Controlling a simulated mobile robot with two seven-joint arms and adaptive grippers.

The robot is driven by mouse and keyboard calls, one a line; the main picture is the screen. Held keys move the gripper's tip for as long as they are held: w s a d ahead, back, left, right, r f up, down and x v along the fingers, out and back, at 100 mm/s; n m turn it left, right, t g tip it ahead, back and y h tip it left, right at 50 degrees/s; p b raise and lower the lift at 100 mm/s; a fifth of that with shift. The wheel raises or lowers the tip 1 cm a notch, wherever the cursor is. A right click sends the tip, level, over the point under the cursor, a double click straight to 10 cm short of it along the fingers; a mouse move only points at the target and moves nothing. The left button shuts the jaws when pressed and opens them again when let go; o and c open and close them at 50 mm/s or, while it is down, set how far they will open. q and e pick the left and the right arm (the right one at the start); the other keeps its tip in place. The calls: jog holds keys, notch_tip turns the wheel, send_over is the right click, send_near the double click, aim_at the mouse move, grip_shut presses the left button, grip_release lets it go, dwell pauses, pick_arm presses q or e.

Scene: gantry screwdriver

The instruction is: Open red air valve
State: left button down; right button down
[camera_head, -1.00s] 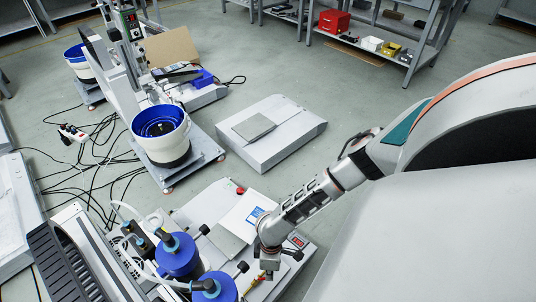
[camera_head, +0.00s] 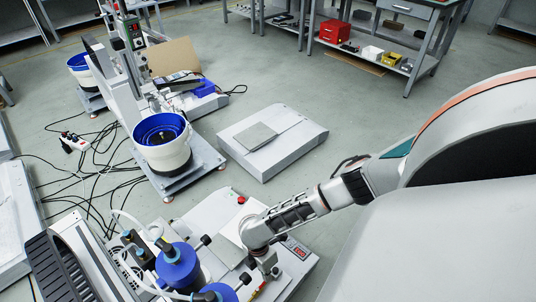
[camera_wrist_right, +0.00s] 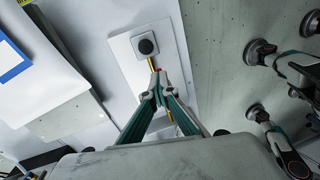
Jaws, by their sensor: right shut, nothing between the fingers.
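My right gripper (camera_head: 272,272) reaches down over the right side of the grey machine base. In the right wrist view, its green fingers (camera_wrist_right: 159,82) are together at the tips, with nothing between them. A small brass-yellow fitting (camera_wrist_right: 151,63) with a bit of red beside it, likely the red air valve, shows just beyond the fingertips. In the head view, only a small yellow-red patch shows near the gripper. My left gripper is out of view.
A red button (camera_head: 241,200) is on the base. A white bucket with a blue bowl (camera_head: 162,142) stands behind, left. A low grey box (camera_head: 287,150) is on the open floor.

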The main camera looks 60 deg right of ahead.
jog(key=shift+s+d+f+n, duration=0.1)
jog(key=shift+d+f+n, duration=0.2)
jog(key=shift+n, duration=0.2)
jog(key=c, duration=2.2)
grip_release()
jog(key=shift+w+a+r, duration=0.1)
jog(key=shift+w+r, duration=0.1)
jog(key=shift+w, duration=0.1)
jog(key=r, duration=0.4)
jog(key=w+r, duration=0.1)
jog(key=r, duration=0.2)
jog(key=w+r, duration=0.1)
jog(key=r, duration=0.3)
jog(key=shift+r, duration=0.3)
jog(key=shift+w, duration=0.1)
